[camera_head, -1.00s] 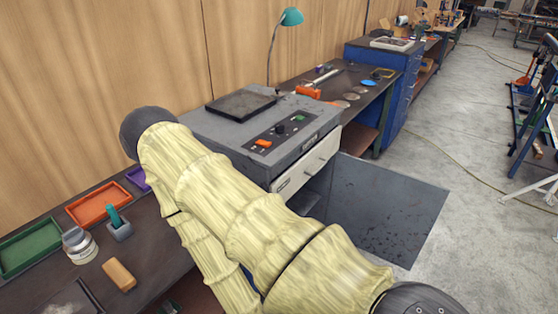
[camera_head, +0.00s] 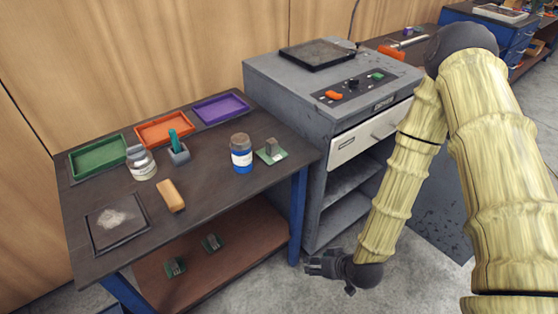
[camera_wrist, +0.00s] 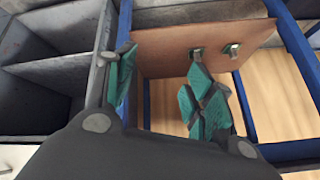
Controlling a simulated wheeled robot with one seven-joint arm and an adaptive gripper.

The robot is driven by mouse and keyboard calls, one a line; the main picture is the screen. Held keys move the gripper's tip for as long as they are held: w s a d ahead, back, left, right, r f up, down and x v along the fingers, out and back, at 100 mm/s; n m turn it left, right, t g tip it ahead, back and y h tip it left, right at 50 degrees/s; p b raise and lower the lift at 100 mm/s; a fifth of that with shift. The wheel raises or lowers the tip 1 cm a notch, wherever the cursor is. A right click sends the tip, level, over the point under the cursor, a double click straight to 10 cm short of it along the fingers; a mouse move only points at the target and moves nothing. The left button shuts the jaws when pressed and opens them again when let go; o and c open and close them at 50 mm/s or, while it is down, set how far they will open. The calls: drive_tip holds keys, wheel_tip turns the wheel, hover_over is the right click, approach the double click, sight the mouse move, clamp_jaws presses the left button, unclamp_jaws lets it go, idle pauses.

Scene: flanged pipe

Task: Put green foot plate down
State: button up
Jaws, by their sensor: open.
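A green foot plate (camera_head: 270,152) with a grey upright block lies on the bench top near its right end, beside a blue and white jar. Two similar green plates (camera_head: 175,266) (camera_head: 212,242) with grey blocks stand on the brown lower shelf. These two also show in the wrist view (camera_wrist: 195,54) (camera_wrist: 232,49), beyond my fingers. My gripper (camera_head: 318,266) is low, to the right of the bench's blue front leg, apart from the plates. In the wrist view my gripper (camera_wrist: 160,95) is open, with nothing visible between its teal-padded fingers.
The bench (camera_head: 130,240) holds green (camera_head: 97,157), orange (camera_head: 165,129) and purple (camera_head: 220,108) trays, the jar (camera_head: 241,155), a glass jar and a wooden block. A grey machine cabinet (camera_head: 335,130) stands to the right. The lower shelf (camera_head: 240,262) has bare room at its right.

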drive_tip(key=w+a+r+n+t+y+b, duration=0.1)
drive_tip(key=w+a+r+t+b, duration=0.1)
drive_tip(key=w+r, duration=0.35)
drive_tip(key=w+a+r+n+t+y+b, duration=0.1)
drive_tip(key=w+a+r+t+y, duration=0.15)
drive_tip(key=w, duration=0.55)
drive_tip(key=n+t+y+b, duration=0.3)
drive_tip(key=t, duration=0.1)
approach(275, 144)
drive_tip(key=x, duration=0.4)
drive_tip(key=shift+w+a+f+p, duration=0.1)
drive_tip(key=shift+a+f+p, duration=0.1)
drive_tip(key=shift+p, duration=0.2)
drive_tip(key=shift+p+x, duration=0.7)
drive_tip(key=shift+x, duration=2.25)
drive_tip(key=shift+r, duration=0.2)
clamp_jaws()
